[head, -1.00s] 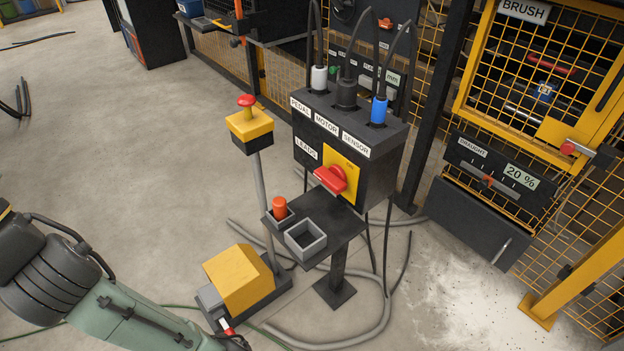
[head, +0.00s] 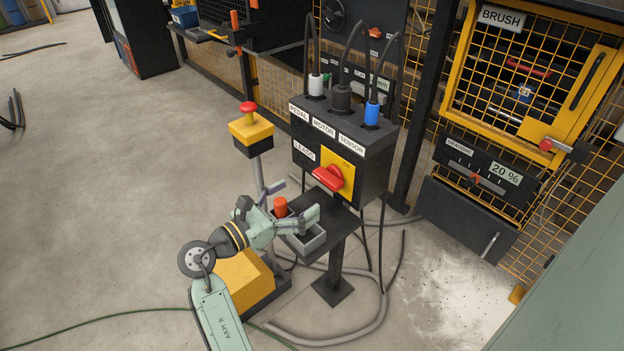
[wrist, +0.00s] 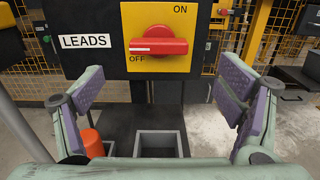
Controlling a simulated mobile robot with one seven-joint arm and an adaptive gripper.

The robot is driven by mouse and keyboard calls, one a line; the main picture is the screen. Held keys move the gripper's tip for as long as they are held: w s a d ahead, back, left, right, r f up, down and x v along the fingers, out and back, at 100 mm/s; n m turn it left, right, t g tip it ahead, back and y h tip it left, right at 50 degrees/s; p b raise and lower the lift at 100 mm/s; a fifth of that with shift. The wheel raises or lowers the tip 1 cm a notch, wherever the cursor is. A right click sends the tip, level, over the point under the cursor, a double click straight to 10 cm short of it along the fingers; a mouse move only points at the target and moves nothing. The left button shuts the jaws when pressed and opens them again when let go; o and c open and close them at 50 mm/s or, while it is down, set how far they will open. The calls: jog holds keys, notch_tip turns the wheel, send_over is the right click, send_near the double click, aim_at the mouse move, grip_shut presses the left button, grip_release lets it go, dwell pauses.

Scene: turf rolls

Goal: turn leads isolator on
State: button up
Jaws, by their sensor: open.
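The leads isolator is a red rotary handle (head: 328,178) on a yellow plate (head: 345,171), on the front of a dark box beside the LEADS label (head: 304,153). In the wrist view the handle (wrist: 158,46) lies level, its white mark at the left near OFF; ON is at the plate's upper right. My gripper (head: 292,200) is open and empty, below and in front of the handle, over the small shelf. In the wrist view its purple-padded fingers (wrist: 160,92) stand wide apart, below the handle and not touching it.
The shelf holds an orange-red cylinder (head: 281,207) and an open grey tray (head: 302,243). A red emergency button on a yellow box (head: 250,125) stands to the left. PEDAL, MOTOR and SENSOR plugs with cables top the dark box (head: 380,155). A yellow mesh guard (head: 540,90) is at right.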

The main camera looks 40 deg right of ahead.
aim_at(324, 182)
jog(key=d, duration=0.6)
jog(key=d+p, duration=0.1)
jog(key=d, duration=0.2)
jog(key=shift+w+d, duration=0.35)
jog(key=shift+w, duration=0.05)
jog(key=shift+c, duration=0.6)
jog(key=c, duration=1)
